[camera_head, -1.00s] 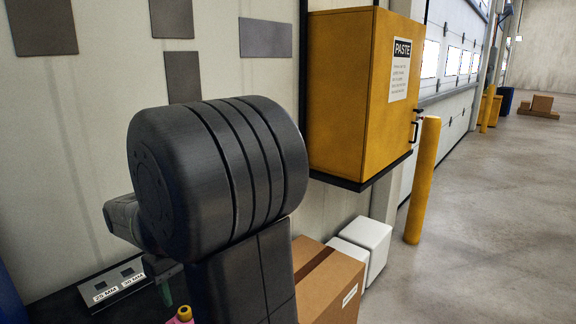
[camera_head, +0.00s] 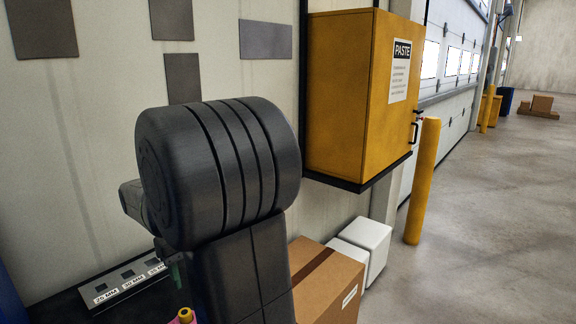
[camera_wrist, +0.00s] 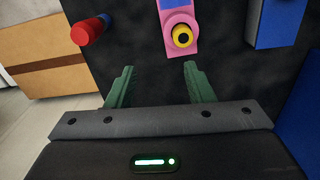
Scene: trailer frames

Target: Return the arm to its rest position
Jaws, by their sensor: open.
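My gripper (camera_wrist: 158,88) is open and empty in the wrist view, its two green fingers apart above a dark surface. In the head view my dark arm covers the middle, and only a small green part of the gripper (camera_head: 175,272) shows at its lower left. A pink piece with a yellow ring (camera_wrist: 182,36) lies past the fingertips. It also shows in part at the bottom of the head view (camera_head: 186,315). A red and blue cylinder (camera_wrist: 88,30) lies to its left in the wrist view.
A yellow PASTE cabinet (camera_head: 341,95) hangs on the wall. A cardboard box (camera_head: 330,285), white boxes (camera_head: 362,240) and a yellow post (camera_head: 422,180) stand at right. A labelled size block (camera_head: 122,282) sits on the dark surface. Blue blocks (camera_wrist: 278,22) stand at right in the wrist view.

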